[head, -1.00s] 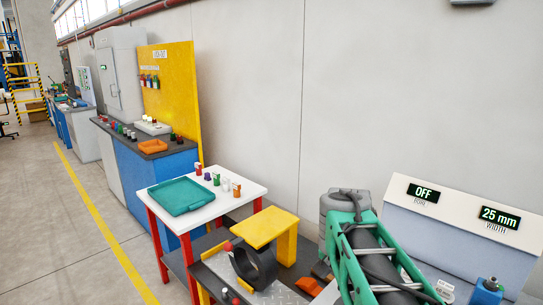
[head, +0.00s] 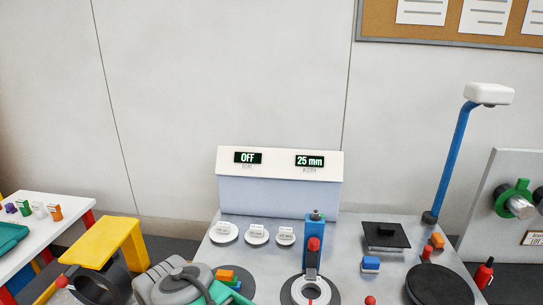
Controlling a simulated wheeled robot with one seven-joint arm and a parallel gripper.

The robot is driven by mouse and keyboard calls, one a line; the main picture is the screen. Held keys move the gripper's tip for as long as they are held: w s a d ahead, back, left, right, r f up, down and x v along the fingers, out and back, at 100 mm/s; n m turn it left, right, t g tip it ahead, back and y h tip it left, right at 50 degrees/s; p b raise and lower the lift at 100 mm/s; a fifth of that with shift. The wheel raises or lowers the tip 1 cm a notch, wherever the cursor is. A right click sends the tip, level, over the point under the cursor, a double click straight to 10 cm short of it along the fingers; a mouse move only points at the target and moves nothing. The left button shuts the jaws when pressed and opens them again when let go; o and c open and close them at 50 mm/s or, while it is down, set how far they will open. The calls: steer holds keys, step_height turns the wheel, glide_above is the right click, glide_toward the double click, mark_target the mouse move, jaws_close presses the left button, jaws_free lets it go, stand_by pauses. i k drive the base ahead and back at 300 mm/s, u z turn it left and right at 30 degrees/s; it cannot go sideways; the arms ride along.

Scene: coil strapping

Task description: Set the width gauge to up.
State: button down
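No part is labelled as the width gauge itself. Another red knob (head: 370,300) shows at the bottom edge. My arm shows in grey and green at the lower left, and my gripper's fingertips are not visible.
A second display (head: 248,157) reads OFF. Three white labelled discs (head: 256,234) lie before the console. A yellow stand (head: 104,242) is left.

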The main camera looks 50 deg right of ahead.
mark_target(312, 255)
steer(key=z, duration=1.8)
